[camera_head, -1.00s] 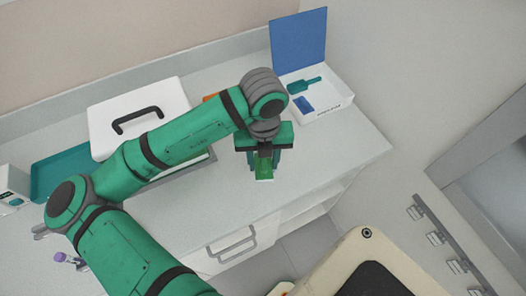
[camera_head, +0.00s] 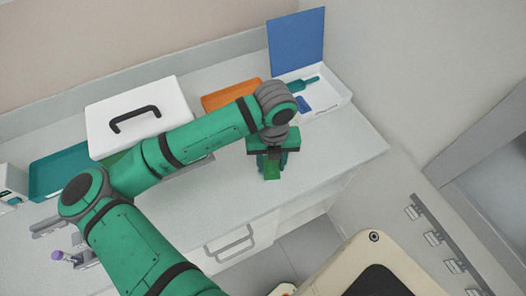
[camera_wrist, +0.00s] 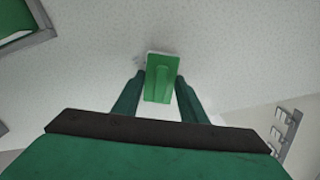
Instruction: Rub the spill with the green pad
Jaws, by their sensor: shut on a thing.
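My gripper (camera_head: 271,168) is over the right part of the grey counter, near its front edge. It is shut on the green pad (camera_head: 272,172), whose lower end shows below the fingers. In the wrist view the pad (camera_wrist: 158,88) is a small green block with a raised grip between my fingers (camera_wrist: 160,100). It appears at or close to the counter surface; exact contact is hard to tell. No spill can be made out clearly. A faint grey patch by the pad in the wrist view may be only shadow.
A white case (camera_head: 135,115) with a black handle, a teal tray (camera_head: 60,172) and an orange tray (camera_head: 231,95) stand behind my arm. An open white box (camera_head: 325,100) with a blue lid (camera_head: 297,42) is at the back right. Counter right of my gripper is clear.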

